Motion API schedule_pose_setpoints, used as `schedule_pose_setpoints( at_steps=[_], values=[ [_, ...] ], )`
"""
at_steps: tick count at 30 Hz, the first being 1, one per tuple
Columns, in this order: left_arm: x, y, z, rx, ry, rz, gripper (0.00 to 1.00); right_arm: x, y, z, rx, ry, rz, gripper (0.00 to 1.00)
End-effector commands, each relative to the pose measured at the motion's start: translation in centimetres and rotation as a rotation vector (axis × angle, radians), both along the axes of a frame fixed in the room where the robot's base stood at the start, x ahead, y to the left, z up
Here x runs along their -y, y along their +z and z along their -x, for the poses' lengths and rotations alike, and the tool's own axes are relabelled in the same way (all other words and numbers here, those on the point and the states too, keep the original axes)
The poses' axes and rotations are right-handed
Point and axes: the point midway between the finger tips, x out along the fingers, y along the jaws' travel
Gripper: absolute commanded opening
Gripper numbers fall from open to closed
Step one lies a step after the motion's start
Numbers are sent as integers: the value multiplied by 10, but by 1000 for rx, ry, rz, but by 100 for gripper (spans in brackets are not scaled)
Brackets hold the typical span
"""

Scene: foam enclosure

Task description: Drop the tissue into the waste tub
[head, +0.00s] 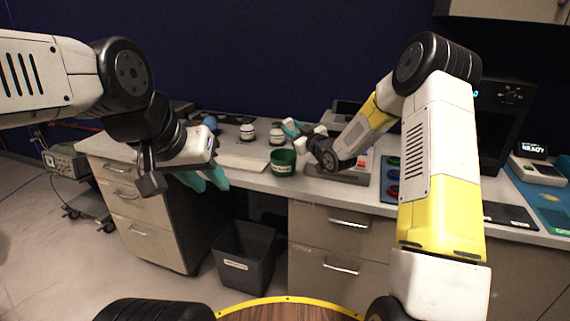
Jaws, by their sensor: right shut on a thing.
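A dark grey bin (246,263) with a white label stands open on the floor below the worktop. I cannot read either label, so which one is the waste tub is unclear. My left gripper (204,180) hangs in front of the worktop edge with its teal fingers apart, seemingly empty.
Two white jars with dark bands (247,132) (277,137) stand on the worktop behind the green tub. Drawer units (135,205) (335,245) flank the grey bin. A blue tray with coloured rings (391,175) lies to the right. Wood with a yellow edge (285,312) is in front.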

Motion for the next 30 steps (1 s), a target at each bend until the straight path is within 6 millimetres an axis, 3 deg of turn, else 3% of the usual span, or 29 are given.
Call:
schedule_pose_setpoints(
  at_steps=[12, 25, 26, 29, 30],
  values=[
    [0, 0, 0, 0, 0, 0, 33, 0, -46, 0, 0, -1, -1, 0],
    [0, 0, 0, 0, 0, 0, 33, 0, -54, 0, 1, -2, 0, 0],
    [0, 0, 0, 0, 0, 0, 33, 0, -54, 0, 1, -2, 0, 35],
    [0, 0, 0, 0, 0, 0, 33, 0, -54, 0, 1, -2, 0, 55],
    [0, 0, 0, 0, 0, 0, 33, 0, -54, 0, 1, -2, 0, 56]
  ],
)
